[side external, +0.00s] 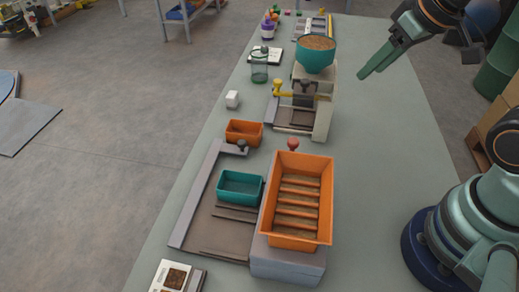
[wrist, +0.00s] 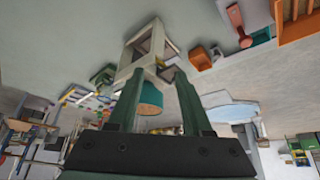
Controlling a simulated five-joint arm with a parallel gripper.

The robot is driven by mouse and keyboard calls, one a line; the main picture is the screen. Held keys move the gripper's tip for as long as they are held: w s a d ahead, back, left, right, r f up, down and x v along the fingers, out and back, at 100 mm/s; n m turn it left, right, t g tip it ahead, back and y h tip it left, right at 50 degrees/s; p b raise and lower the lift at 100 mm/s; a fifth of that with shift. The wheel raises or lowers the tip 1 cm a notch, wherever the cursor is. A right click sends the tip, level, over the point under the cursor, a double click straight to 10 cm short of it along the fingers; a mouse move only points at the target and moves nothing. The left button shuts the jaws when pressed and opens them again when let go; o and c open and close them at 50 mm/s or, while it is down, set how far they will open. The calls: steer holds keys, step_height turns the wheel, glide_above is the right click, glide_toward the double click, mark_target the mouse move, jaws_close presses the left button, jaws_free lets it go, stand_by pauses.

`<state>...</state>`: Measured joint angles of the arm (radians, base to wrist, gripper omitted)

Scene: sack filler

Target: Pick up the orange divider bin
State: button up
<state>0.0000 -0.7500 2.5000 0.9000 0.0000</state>
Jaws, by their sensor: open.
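Two orange containers are in the side external view. A small orange bin (side external: 239,138) sits on the bench behind the sliding tray, and no divider can be made out in it. A large orange tray (side external: 327,190) with several crosswise slats rests on a grey block. Both also show in the wrist view, the small bin (wrist: 200,59) right of centre and the large tray (wrist: 296,24) at the upper right corner. My gripper (side external: 363,75) is open and empty, raised at the upper right, well apart from both. Its two green fingers (wrist: 155,76) stand apart in the wrist view.
A teal bin (side external: 240,187) sits on the grey slide beside the large tray. The filler with a teal hopper (side external: 315,62) stands farther back.

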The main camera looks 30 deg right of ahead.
steer(key=shift+o, duration=0.3)
steer(key=o, duration=0.4)
steer(key=shift+w, duration=0.1)
steer(key=n+g, duration=0.6)
steer(key=n, duration=0.3)
glide_above(247, 130)
steer(key=s, duration=0.3)
step_height(247, 130, down, 13)
steer(key=f, duration=0.6)
steer(key=shift+w+a+f, duration=0.1)
steer(key=shift+a, duration=0.25)
steer(key=shift+w+a+f, duration=0.15)
steer(key=shift+a+f, duration=0.05)
steer(key=shift+f, duration=1.2)
steer(key=shift+w+a+f, duration=0.1)
steer(key=shift+a+f, duration=0.05)
steer(key=shift+f, duration=1.2)
